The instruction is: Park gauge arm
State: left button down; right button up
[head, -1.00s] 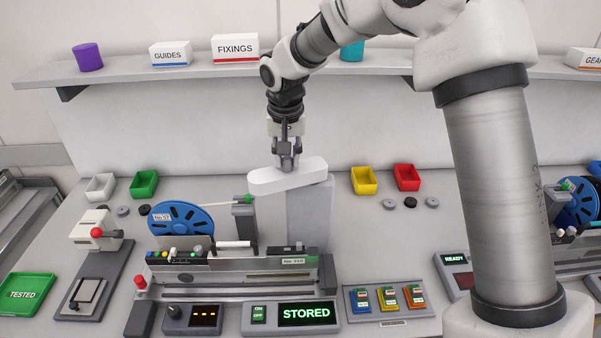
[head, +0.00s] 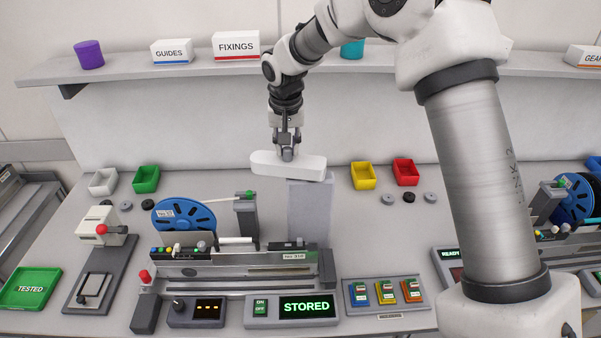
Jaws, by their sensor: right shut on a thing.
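The gauge arm (head: 268,163) is a white rounded bar on top of a grey post (head: 309,212), behind the feeder trolley. Its right end sits over the post, and its left end reaches out to the left over the table. My right gripper (head: 287,154) comes down from above and is shut on the gauge arm near the bar's middle. The exact grip point is partly hidden by the fingers. My left gripper is not in view.
The feeder trolley (head: 230,272) with a blue reel (head: 184,221) stands in front of the post. A display (head: 306,307) reads STORED. Yellow (head: 364,183) and red bins (head: 405,180) stand right of the post. A shelf (head: 130,74) runs along the back wall.

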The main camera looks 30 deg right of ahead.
jog(key=shift+w+d+r+p, duration=0.1)
jog(key=shift+w+d+p, duration=0.15)
jog(key=shift+d+p, duration=0.1)
jog(key=shift+w+d, duration=0.2)
jog(key=shift+w+d+p, duration=0.25)
jog(key=shift+d+p, duration=0.2)
jog(key=shift+p, duration=0.05)
jog(key=shift+w+d+f+p, duration=0.1)
jog(key=shift+d+f+p, duration=0.1)
jog(key=shift+d, duration=0.35)
jog(key=shift+d+f+p, duration=0.1)
jog(key=shift+d+p, duration=0.05)
jog(key=shift+d, duration=0.4)
jog(key=o, duration=0.7)
jog(key=shift+s+r, duration=0.15)
jog(key=shift+s, duration=0.05)
jog(key=shift+d, duration=0.1)
